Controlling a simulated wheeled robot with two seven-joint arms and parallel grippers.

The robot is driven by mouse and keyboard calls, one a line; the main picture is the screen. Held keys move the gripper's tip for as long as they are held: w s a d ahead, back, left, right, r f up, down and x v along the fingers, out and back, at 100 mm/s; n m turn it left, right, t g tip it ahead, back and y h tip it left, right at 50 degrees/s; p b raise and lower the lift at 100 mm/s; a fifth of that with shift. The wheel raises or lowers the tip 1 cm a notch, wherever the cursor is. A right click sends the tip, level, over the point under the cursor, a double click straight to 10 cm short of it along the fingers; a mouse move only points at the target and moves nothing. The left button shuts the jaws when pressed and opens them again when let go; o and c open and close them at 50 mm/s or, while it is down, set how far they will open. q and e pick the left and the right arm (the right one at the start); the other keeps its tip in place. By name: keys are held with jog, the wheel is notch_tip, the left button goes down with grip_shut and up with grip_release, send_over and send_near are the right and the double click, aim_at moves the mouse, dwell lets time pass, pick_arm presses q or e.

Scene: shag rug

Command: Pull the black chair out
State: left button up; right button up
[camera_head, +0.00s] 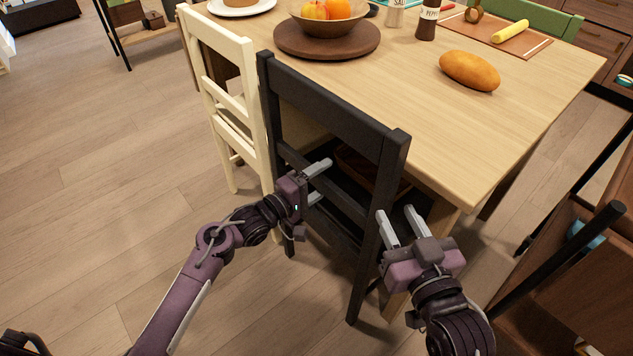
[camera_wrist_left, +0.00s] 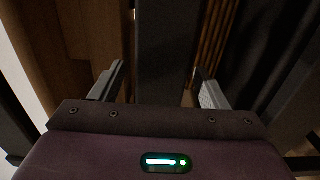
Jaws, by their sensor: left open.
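The black chair (camera_head: 335,100) stands at the near side of the wooden table, its back toward me and its seat partly under the tabletop. My left gripper (camera_head: 323,180) is open at the left part of the chair's back, near a lower slat. In the left wrist view a dark upright bar (camera_wrist_left: 168,50) shows between the open fingers (camera_wrist_left: 160,85); I cannot tell whether they touch it. My right gripper (camera_head: 394,210) has its fingers apart, just right of the chair's right back post in the picture. Nothing shows held in it.
A cream chair (camera_head: 222,75) stands close on the left of the black chair. The table (camera_head: 430,125) bears a fruit bowl (camera_head: 328,20), a bread loaf (camera_head: 469,71) and a pepper bottle (camera_head: 427,20). Brown furniture (camera_head: 575,270) stands at the right. The floor (camera_head: 90,190) at the left is clear.

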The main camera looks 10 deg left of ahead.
pick_arm(q)
jog(key=shift+c, duration=0.4)
grip_shut()
